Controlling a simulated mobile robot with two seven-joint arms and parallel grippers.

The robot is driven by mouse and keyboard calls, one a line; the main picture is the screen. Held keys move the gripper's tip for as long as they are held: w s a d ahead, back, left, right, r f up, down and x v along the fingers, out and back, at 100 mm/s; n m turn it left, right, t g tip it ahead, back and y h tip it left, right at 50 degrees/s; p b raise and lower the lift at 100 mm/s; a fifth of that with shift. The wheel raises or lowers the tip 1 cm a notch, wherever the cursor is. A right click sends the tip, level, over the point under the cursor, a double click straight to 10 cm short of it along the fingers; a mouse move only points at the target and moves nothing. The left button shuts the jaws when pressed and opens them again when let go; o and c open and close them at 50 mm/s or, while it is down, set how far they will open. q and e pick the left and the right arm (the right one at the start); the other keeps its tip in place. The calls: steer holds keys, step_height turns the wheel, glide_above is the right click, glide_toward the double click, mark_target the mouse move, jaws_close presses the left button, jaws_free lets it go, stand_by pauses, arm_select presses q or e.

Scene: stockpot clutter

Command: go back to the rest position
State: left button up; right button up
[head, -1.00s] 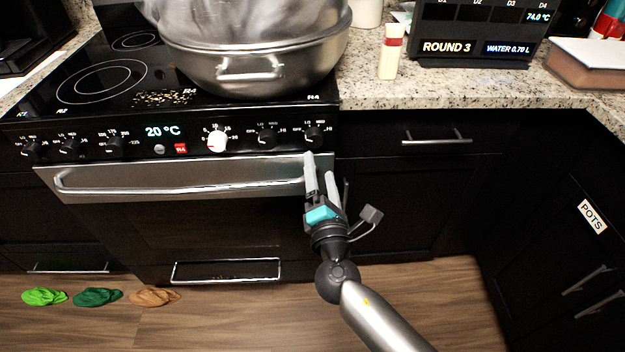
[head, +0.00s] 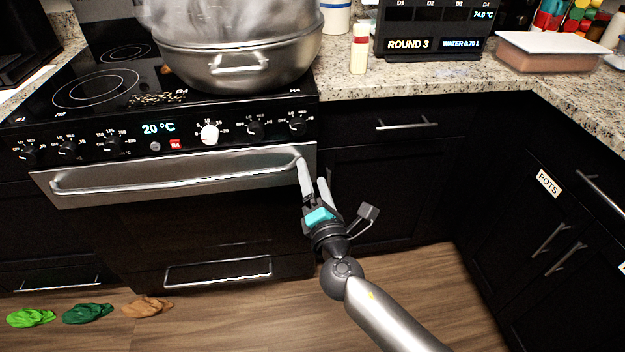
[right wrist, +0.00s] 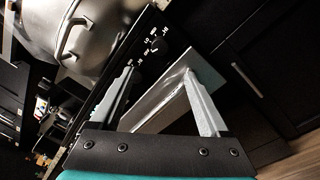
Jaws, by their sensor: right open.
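My right gripper (head: 313,180) is open and empty, in front of the right end of the oven handle (head: 180,176). In the right wrist view its two fingers (right wrist: 160,98) stand apart with nothing held between them; the oven handle bar (right wrist: 165,105) shows behind them. I cannot tell whether a finger touches the handle. The steel stockpot (head: 240,62) stands on the stove at the back right burner, and it also shows at the upper left of the right wrist view (right wrist: 85,35). My left gripper is in no frame.
The stove front (head: 155,144) has knobs and a 20 °C display. On the counter stand a shaker (head: 359,50), a dark screen (head: 432,30) and a lidded container (head: 553,54). Cabinets with a POTS label (head: 548,183) are at the right. Several mitt-like items (head: 88,313) lie on the wooden floor.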

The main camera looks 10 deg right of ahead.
arm_select(q)
steer(key=shift+w, duration=0.35)
arm_select(e)
steer(key=s+d+f+m+g+h, duration=0.1)
steer(key=s+d+f+m+g, duration=0.3)
steer(key=f, duration=0.6)
steer(key=s+d+f+m+g+p, duration=0.1)
steer(key=s+d+f+m+g, duration=0.3)
steer(key=f, duration=0.6)
steer(key=s+d+f+m+g+h, duration=0.1)
steer(key=s+d+f+m, duration=0.15)
steer(key=s+f, duration=0.55)
arm_select(q)
steer(key=s, duration=0.1)
steer(key=s+a, duration=0.1)
steer(key=s+p, duration=0.1)
steer(key=shift+s+a+r, duration=0.1)
steer(key=shift+s+a, duration=0.1)
steer(key=shift+a, duration=0.2)
arm_select(e)
steer(key=s+d+f+m+g, duration=0.2)
steer(key=s+f+m, duration=0.4)
steer(key=s, duration=0.7)
steer(key=s+d+f+m+g, duration=0.3)
steer(key=s+f+m+g, duration=0.2)
steer(key=s, duration=0.8)
step_height(320, 180, down, 4)
steer(key=shift+d+f+m, duration=0.1)
steer(key=shift+d+m, duration=0.15)
steer(key=shift+m, duration=0.7)
